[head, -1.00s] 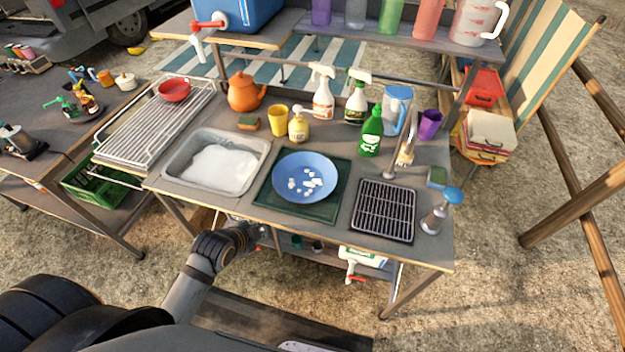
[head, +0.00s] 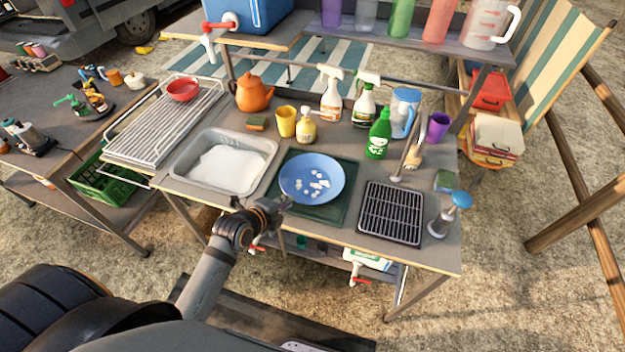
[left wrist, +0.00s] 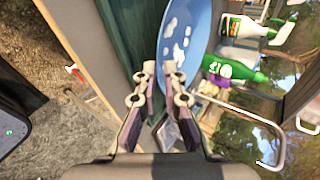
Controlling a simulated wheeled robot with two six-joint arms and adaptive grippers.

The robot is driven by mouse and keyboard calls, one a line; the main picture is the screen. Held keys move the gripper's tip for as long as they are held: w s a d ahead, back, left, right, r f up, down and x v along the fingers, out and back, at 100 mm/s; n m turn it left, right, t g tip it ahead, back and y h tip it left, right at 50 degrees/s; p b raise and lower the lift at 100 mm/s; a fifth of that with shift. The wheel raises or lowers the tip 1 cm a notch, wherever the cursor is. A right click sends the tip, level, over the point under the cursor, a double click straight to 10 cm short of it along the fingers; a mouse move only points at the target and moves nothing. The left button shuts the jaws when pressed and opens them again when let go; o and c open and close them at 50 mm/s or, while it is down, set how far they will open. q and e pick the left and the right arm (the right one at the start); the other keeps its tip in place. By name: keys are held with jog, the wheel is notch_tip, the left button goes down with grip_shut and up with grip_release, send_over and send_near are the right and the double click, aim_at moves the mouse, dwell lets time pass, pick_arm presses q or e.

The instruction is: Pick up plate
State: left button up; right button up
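The blue plate (head: 311,199), with several white bits on it, lies on a dark green mat (head: 338,212) on the table. My left gripper (head: 286,203) is at the plate's near left edge. In the left wrist view the left gripper (left wrist: 158,68) has its two fingers apart, with nothing held. The plate (left wrist: 196,22) shows just beyond the fingertips, its rim in line with the gap. I cannot tell whether the fingers touch it. My right gripper is not in view.
A grey basin with suds (head: 184,168) is left of the plate, and a black grill rack (head: 392,212) is right. A yellow cup (head: 286,122), soap bottle (head: 306,127) and green bottle (head: 378,136) stand behind. The table's front edge lies under my left arm.

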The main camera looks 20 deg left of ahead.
aim_at(293, 206)
pick_arm(q)
jog(key=shift+w+f, duration=0.15)
jog(key=shift+w, duration=0.1)
jog(key=p+x, duration=0.1)
jog(key=x, duration=0.3)
jog(key=shift+s+d, duration=0.15)
jog(key=shift+w+d+f, duration=0.1)
jog(key=shift+w+f, duration=0.15)
jog(key=shift+f, duration=0.05)
jog(key=shift+s, duration=0.1)
grip_shut()
jog(key=shift+r, duration=0.1)
